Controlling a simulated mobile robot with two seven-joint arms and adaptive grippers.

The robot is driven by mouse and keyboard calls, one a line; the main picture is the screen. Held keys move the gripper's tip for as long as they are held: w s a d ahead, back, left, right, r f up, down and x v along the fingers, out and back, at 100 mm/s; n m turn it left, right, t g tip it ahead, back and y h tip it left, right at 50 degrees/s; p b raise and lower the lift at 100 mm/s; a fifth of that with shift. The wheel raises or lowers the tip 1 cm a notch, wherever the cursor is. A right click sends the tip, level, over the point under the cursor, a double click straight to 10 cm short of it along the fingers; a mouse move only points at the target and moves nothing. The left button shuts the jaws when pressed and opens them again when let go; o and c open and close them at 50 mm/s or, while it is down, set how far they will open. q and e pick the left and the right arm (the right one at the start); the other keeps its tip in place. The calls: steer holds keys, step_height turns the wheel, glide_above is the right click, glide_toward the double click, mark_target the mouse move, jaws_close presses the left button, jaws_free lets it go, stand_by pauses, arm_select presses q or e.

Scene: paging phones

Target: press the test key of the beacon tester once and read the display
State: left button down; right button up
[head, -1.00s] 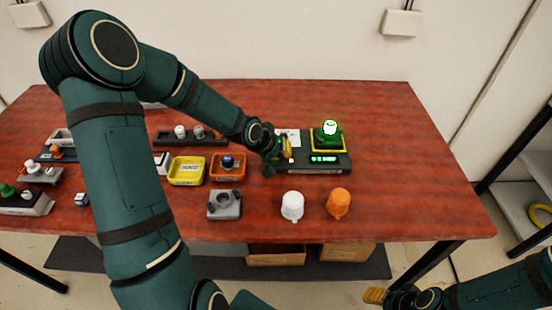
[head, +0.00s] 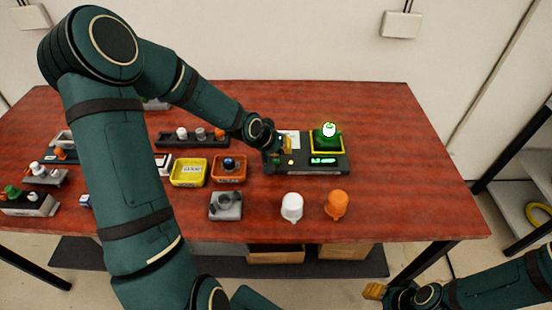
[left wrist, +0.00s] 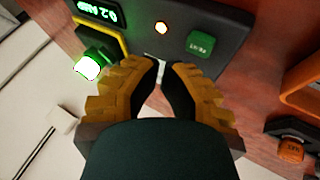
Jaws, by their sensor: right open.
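The beacon tester (head: 310,168) is a dark box at the right of the table. Its display (head: 323,160) glows green; in the left wrist view the display (left wrist: 100,12) is upside down and partly cut off, so I cannot read it surely. A lit green beacon (head: 328,130) sits in its yellow-rimmed seat. My left gripper (left wrist: 165,64) is over the tester's edge, fingertips nearly together and empty, apart from the key in the picture. My right gripper (head: 374,291) is open, in front of the table.
The table's right end is clear.

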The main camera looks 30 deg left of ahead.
arm_select(q)
steer(key=shift+r+p, duration=1.75)
steer(key=shift+r, duration=0.4)
